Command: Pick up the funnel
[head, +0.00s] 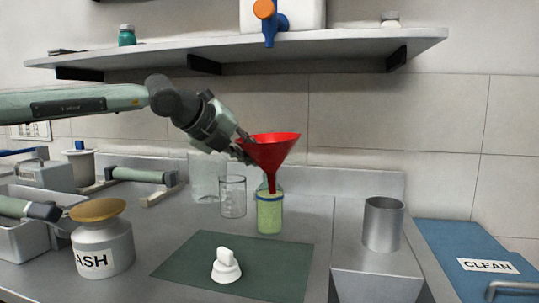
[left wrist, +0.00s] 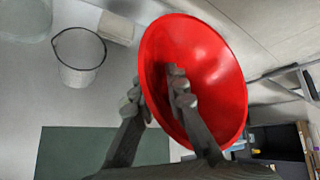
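The red funnel (head: 270,151) stands upright over a glass bottle (head: 270,216) with green contents and a blue ring. Its stem overlaps the bottle's neck; I cannot tell how deep it sits. My left gripper (head: 246,150) is at the left side of the funnel's rim. In the left wrist view the funnel (left wrist: 215,75) shows its open mouth. The left gripper (left wrist: 157,92) has one finger inside the mouth and one outside, with the wall between them. The fingers are close together and look shut on the wall.
A beaker (head: 233,198) stands left of the bottle. A dark green mat (head: 190,262) with a white object (head: 226,268) lies in front. A wash jar (head: 103,246) is at left, a metal cup (head: 383,225) at right. A shelf (head: 330,45) hangs above.

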